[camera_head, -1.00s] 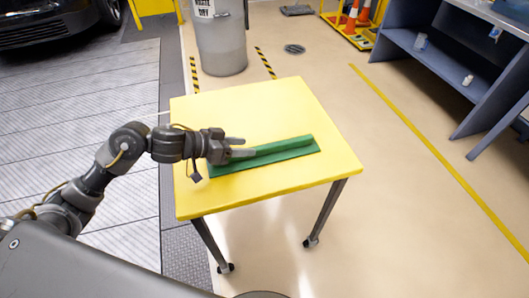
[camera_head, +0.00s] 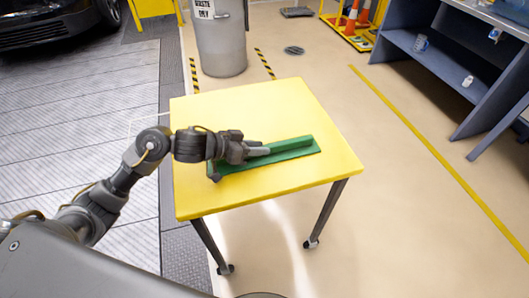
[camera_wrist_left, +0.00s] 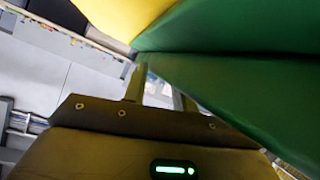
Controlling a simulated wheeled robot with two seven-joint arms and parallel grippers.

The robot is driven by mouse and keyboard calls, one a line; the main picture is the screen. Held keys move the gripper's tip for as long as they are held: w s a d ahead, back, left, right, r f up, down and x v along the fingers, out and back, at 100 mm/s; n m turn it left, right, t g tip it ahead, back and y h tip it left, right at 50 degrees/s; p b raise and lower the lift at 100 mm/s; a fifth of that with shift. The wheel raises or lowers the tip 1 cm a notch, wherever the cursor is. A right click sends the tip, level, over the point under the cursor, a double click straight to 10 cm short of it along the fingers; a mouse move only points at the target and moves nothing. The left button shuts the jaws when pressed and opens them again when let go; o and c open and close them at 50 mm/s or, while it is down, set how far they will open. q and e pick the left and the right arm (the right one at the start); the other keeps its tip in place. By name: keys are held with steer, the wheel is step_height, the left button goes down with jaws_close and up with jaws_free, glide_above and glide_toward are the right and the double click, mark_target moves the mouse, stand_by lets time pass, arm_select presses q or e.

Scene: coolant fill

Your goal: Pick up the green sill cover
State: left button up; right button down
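The green sill cover (camera_head: 292,148) is a long strip with a raised ridge, lying on the yellow table (camera_head: 270,100). My left gripper (camera_head: 260,149) is low over its left half, with the fingers at the ridge, pointing right along it. In the left wrist view the cover (camera_wrist_left: 235,75) fills the right side, close against the fingertips. The two fingers (camera_wrist_left: 162,88) stand apart there, with some floor visible between them. The cover hides part of one finger, so I cannot tell whether they grip the ridge. My right gripper is not in view.
A grey waste bin (camera_head: 221,40) stands behind the table. A blue-grey shelf unit (camera_head: 435,58) is at the right, and a yellow rack with orange cones (camera_head: 352,22) at the back. Bare tabletop surrounds the cover, and the floor right of the table is clear.

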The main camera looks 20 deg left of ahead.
arm_select(q)
steer(key=c, duration=0.5)
jaws_close()
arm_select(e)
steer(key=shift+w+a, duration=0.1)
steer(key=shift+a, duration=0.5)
arm_select(q)
steer(key=shift+r, duration=0.1)
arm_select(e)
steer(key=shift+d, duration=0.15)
